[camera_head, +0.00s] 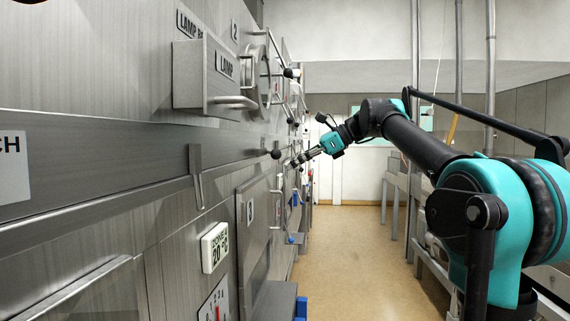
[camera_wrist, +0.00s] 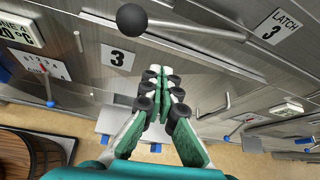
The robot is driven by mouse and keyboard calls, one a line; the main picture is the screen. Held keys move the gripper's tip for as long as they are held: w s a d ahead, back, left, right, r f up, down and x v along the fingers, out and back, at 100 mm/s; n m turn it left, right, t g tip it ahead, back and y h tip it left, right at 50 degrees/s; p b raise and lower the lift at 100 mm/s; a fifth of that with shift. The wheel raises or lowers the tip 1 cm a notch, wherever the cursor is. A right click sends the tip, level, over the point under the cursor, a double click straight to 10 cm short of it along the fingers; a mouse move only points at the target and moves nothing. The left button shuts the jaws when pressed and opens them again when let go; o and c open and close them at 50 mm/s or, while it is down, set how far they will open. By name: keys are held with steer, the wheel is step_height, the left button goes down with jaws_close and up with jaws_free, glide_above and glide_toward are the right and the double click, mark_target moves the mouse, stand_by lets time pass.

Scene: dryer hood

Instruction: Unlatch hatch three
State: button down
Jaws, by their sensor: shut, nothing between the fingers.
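In the wrist view a latch lever (camera_wrist: 190,28) with a black ball knob (camera_wrist: 131,19) runs across the top, beside a "LATCH 3" label (camera_wrist: 277,25). A hatch panel marked "3" (camera_wrist: 118,57) lies below the knob. In the head view my gripper (camera_head: 294,163) reaches left to the steel wall, near several ball-ended levers. I cannot tell there which one is latch three.
A lamp box (camera_head: 205,78) juts from the wall at upper left. A blue-handled lever (camera_wrist: 47,88) and a wooden tub (camera_wrist: 30,145) show at left in the wrist view.

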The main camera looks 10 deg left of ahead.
steer(key=v, duration=0.6)
steer(key=shift+d+r, duration=0.25)
steer(key=shift+d, duration=0.1)
steer(key=shift+f, duration=0.1)
steer(key=s+d+f+n+t+h, duration=0.1)
steer(key=s+d+f+n+h, duration=0.15)
steer(key=f, duration=0.95)
steer(key=s+d+f+n+h, duration=0.2)
steer(key=d+f+n, duration=0.1)
steer(key=f, duration=0.9)
steer(key=s+d+f+n+t+h, duration=0.1)
steer(key=s+d+f+n+h, duration=0.15)
steer(key=f, duration=0.85)
steer(key=s+d+f+n+h, duration=0.2)
steer(key=s+d+f+n, duration=0.2)
steer(key=s+f, duration=0.4)
steer(key=s+d+f+n+h, duration=0.3)
steer(key=s+d+f+n, duration=0.2)
steer(key=f, duration=1.1)
steer(key=s+d, duration=0.2)
steer(key=s, duration=0.2)
steer(key=shift+t, duration=0.4)
steer(key=c, duration=2.3)
jaws_free()
steer(key=shift+s+d, duration=0.1)
